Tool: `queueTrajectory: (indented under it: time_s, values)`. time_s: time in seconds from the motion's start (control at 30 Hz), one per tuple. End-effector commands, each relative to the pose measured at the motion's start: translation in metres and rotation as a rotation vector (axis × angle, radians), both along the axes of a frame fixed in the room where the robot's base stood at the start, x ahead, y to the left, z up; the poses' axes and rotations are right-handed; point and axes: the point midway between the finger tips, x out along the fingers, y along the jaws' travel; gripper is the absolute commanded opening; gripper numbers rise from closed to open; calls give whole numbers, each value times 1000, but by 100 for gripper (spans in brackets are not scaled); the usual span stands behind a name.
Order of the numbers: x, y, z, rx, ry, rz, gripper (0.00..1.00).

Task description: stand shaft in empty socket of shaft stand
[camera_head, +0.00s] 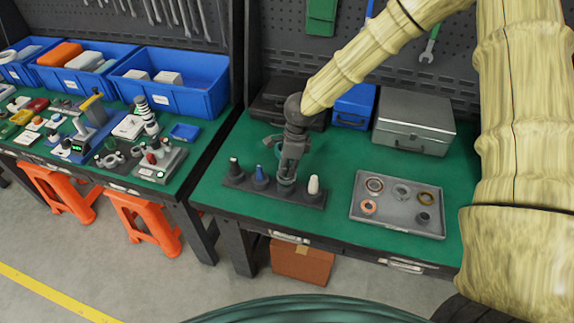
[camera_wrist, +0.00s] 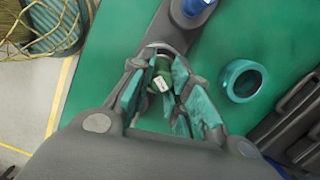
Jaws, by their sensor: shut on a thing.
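The dark grey shaft stand (camera_head: 272,190) lies near the front edge of the green bench. In it stand a black-topped shaft (camera_head: 234,170), a blue-topped shaft (camera_head: 260,174) and a white-topped shaft (camera_head: 313,185). My gripper (camera_head: 288,167) points down over the socket between the blue and white shafts. In the wrist view, my gripper's teal pads (camera_wrist: 162,90) are shut around a dark green shaft with a pale label (camera_wrist: 163,74). The stand (camera_wrist: 165,32) and blue shaft (camera_wrist: 195,6) show beyond. The shaft's lower end is hidden, so I cannot tell whether it is inside the socket.
A grey tray (camera_head: 385,228) with several rings lies right of the stand. A teal ring (camera_wrist: 241,80) lies on the bench close to my gripper. A silver case (camera_head: 414,125), a blue box (camera_head: 353,108) and a dark case stand at the back.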

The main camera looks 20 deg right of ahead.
Motion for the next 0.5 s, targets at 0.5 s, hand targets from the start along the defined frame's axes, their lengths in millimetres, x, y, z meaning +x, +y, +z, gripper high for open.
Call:
queueTrajectory:
  time_s: [0.5]
  values:
    - [1, 0, -18, 1, 0, -1, 0]
